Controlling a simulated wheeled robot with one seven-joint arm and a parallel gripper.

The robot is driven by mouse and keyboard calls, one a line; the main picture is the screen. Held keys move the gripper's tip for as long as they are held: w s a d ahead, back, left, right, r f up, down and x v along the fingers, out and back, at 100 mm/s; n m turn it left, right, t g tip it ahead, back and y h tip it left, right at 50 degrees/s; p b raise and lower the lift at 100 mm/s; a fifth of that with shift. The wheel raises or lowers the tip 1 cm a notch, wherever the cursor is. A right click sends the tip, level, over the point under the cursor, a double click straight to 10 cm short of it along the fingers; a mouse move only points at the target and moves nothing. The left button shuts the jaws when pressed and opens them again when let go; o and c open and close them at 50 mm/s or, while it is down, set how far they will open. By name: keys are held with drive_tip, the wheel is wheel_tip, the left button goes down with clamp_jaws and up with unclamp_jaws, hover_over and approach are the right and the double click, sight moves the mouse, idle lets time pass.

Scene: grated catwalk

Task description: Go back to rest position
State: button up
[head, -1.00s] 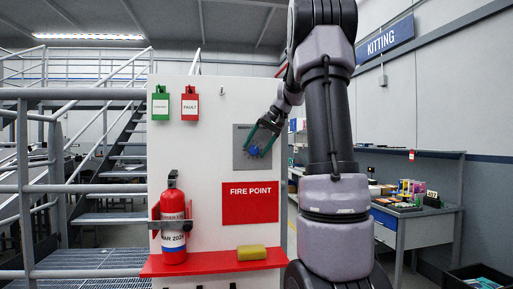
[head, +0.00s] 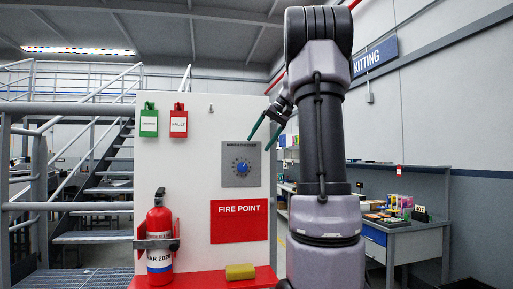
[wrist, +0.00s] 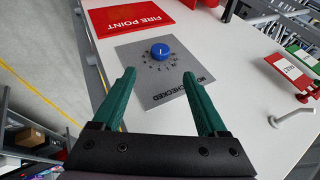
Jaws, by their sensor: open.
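My gripper (head: 267,131) is open and empty, its two green fingers apart, to the right of a grey dial plate on the white panel. The grey plate (head: 229,178) carries a round blue knob (head: 242,167). In the wrist view my gripper (wrist: 160,95) shows both fingers spread, with the grey plate (wrist: 135,85) and blue knob (wrist: 160,51) beyond the fingertips. Nothing is between the fingers, and they are clear of the knob. My arm stands raised at the right of the panel in the head view.
A red fire extinguisher (head: 159,238) sits in a bracket above a red shelf (head: 205,280) with a yellow sponge-like block (head: 240,271). Green (head: 149,122) and red (head: 179,123) tags hang on the panel (head: 195,200). A workbench (head: 400,226) stands at right, stairs at left.

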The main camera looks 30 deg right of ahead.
idle(0.5)
drive_tip(key=s+a+f+h, duration=0.1)
drive_tip(key=s+a+f, duration=0.7)
drive_tip(key=s+a, duration=0.2)
drive_tip(key=s+a+f+t+h, duration=0.1)
drive_tip(key=s+a+f, duration=0.7)
drive_tip(key=s+a, duration=0.2)
drive_tip(key=shift+s+a, duration=0.15)
drive_tip(key=shift+s, duration=1.05)
drive_tip(key=shift+f, duration=0.1)
